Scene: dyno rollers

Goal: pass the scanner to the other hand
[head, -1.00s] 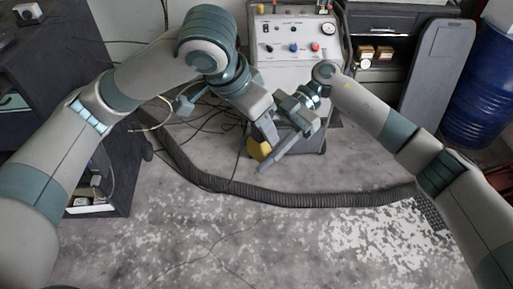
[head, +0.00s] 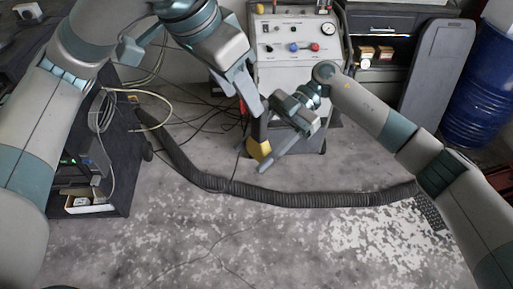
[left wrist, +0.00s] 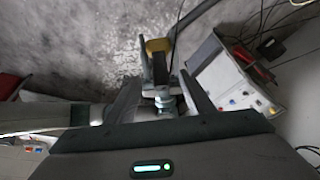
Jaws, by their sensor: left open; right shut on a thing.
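The scanner (head: 258,149) shows as a small yellow body with a dark part above it, near the middle of the head view. My right gripper (head: 268,145) is shut on it and holds it above the floor, in front of the grey machine. The right fingers hide part of the scanner. My left gripper (head: 253,98) is open and empty, up and left of the scanner and apart from it. In the left wrist view the yellow part of the scanner (left wrist: 158,45) shows at the top middle, beyond the fingers.
The grey machine with a control panel (head: 294,45) stands behind the grippers. A ribbed black hose (head: 290,199) curves across the floor. A dark cabinet (head: 110,165) with cables is at left, a blue barrel (head: 480,95) at right. The front floor is clear.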

